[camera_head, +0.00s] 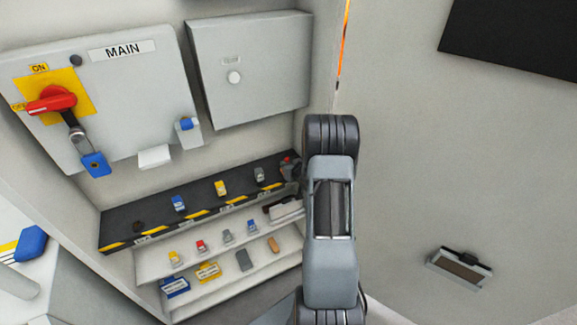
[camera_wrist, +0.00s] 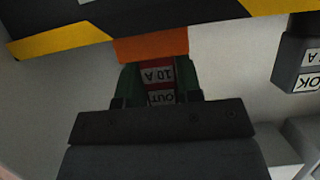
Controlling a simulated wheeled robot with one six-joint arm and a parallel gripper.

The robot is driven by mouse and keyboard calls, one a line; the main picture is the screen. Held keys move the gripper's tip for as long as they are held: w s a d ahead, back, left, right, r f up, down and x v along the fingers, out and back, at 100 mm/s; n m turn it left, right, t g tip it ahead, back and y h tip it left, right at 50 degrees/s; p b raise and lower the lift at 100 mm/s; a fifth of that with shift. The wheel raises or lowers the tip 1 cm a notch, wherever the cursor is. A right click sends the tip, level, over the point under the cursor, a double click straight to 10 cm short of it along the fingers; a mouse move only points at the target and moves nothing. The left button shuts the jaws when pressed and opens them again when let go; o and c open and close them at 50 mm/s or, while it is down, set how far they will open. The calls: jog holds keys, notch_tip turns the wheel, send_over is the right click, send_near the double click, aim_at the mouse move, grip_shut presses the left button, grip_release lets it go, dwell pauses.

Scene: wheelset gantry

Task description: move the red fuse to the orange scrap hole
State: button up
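My gripper (camera_wrist: 159,82) has its green fingers on both sides of a red fuse (camera_wrist: 158,73) in the wrist view. The fuse's white labels read "10 A" and "OUT", upside down. An orange piece (camera_wrist: 152,46) lies just beyond it, by a black-and-yellow striped edge; I cannot tell whether it touches the fuse or is the scrap hole. In the head view my gripper (camera_head: 290,167) is at the right end of the striped black shelf, partly hidden by my arm. Another red piece (camera_head: 201,246) stands on the pale shelf below.
The striped shelf (camera_head: 160,223) holds blue, yellow and grey pieces. The lowest shelf bears blue and yellow labelled boxes, a grey block and an orange-brown block (camera_head: 273,244). The main switch panel (camera_head: 130,75) and a grey box (camera_head: 255,60) are above. A grey labelled piece (camera_wrist: 298,62) is close at right.

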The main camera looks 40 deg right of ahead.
jog(key=o, duration=0.4)
jog(key=shift+f, duration=0.1)
jog(key=shift+a, duration=0.1)
jog(key=shift+s, duration=0.15)
jog(key=v, duration=1.3)
jog(key=shift+s, duration=0.2)
